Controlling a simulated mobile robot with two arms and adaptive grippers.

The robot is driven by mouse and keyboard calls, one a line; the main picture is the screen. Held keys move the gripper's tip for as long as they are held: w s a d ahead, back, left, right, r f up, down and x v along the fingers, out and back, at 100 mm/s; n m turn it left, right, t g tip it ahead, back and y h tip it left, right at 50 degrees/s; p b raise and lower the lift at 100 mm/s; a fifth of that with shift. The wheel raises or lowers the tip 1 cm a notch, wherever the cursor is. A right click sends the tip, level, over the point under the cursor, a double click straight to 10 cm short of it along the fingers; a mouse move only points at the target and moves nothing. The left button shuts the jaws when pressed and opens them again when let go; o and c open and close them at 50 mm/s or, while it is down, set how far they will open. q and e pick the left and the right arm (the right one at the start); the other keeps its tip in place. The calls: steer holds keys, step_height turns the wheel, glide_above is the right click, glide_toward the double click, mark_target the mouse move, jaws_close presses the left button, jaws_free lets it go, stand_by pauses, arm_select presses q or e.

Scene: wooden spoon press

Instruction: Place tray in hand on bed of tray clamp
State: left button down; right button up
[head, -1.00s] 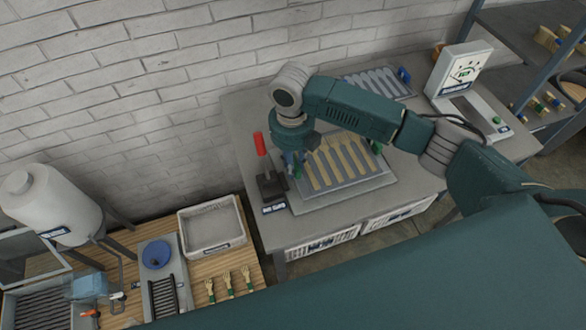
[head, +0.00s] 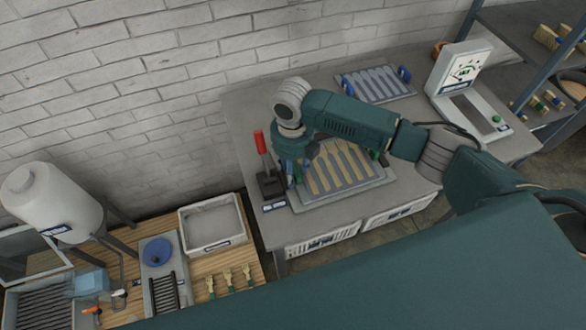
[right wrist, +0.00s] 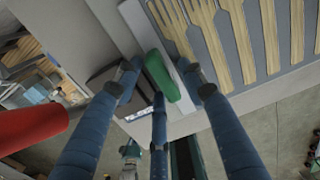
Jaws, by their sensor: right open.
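The tray (head: 316,193) with several wooden forks or spoons lies flat on the grey bed of the tray clamp (head: 304,205) on the grey table. The clamp's red-handled lever (head: 259,142) stands upright at its left. My right gripper (head: 292,172) is at the tray's left end. In the right wrist view, my open right gripper (right wrist: 160,80) has its fingers spread around the tray's green handle (right wrist: 161,76), apparently without gripping it. The tray's right handle is mostly hidden behind my arm. My left gripper is not in view.
A second tray (head: 378,84) with blue handles lies behind. A gauge device (head: 466,75) stands to the right. The red lever (right wrist: 30,125) is close to my right gripper.

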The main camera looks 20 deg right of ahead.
steer(key=shift+r, duration=0.55)
step_height(320, 180, up, 11)
steer(key=b, duration=0.2)
steer(key=shift+s+a, duration=0.1)
